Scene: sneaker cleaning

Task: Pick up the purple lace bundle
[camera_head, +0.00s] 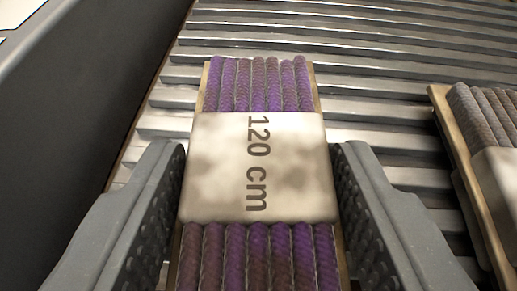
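The purple lace bundle (258,85) lies lengthwise in the middle of the view, its laces side by side on a tan card. A pale band (215,165) marked "120 cm" wraps around its middle. My gripper (261,165) has one finger on each side of the bundle at the band. The fingers are apart by about the bundle's width and their tips are very near its edges. I cannot tell whether they touch it. The near end of the bundle runs out of the bottom of the view.
A grey-brown lace bundle (485,115) on a similar card lies at the right edge, partly cut off. Both bundles are over a ridged metal slatted surface (380,65). A dark raised side wall (85,90) runs along the left.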

